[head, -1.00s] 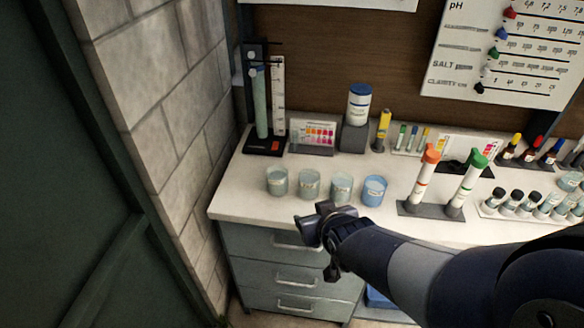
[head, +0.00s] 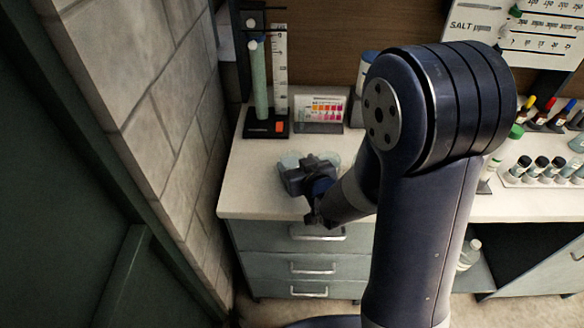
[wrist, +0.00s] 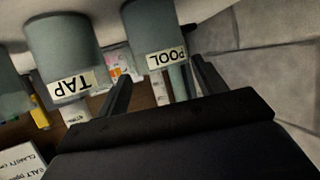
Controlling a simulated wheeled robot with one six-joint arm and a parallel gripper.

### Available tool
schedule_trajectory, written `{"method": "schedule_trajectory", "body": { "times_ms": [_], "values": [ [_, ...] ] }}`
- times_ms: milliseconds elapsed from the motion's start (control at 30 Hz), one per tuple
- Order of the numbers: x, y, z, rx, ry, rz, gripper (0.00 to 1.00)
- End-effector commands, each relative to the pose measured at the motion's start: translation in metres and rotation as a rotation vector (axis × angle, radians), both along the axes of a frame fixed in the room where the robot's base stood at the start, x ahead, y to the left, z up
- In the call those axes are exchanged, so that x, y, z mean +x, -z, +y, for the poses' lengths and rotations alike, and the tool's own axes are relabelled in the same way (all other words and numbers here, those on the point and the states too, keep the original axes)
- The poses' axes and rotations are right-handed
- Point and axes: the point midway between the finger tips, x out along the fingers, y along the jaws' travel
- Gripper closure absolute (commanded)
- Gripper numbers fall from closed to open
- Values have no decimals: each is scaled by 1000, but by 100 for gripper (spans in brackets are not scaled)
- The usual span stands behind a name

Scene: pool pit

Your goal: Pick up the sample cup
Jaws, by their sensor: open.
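Several clear cups stand in a row on the white counter (head: 258,165). In the wrist view, which is upside down, one cup labelled POOL (wrist: 152,28) lies ahead of the gap between my fingers. A cup labelled TAP (wrist: 62,45) stands beside it, outside the left finger. No label reads "sample". My gripper (wrist: 160,72) is open and holds nothing; whether its tips reach around the POOL cup is unclear. In the head view my gripper (head: 310,172) is over the counter's front part, and only rims of cups (head: 290,159) show behind it. My arm hides the other cups.
A stand with a green tube (head: 260,85) and a colour chart (head: 322,108) stand behind the cups. A stone wall (head: 150,120) closes the left side. Small dark-capped bottles (head: 540,165) stand at the right. Drawers (head: 300,265) are below the counter.

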Motion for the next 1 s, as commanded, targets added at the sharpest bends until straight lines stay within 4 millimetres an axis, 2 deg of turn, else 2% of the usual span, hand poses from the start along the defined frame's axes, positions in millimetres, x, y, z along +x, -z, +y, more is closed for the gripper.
{"method": "schedule_trajectory", "body": {
  "times_ms": [267,700,1000],
  "values": [
    [10,4,5,-2,0,2,34],
    [46,22,20,0,0,1,34],
    [49,24,21,0,1,0,34]
  ]
}}
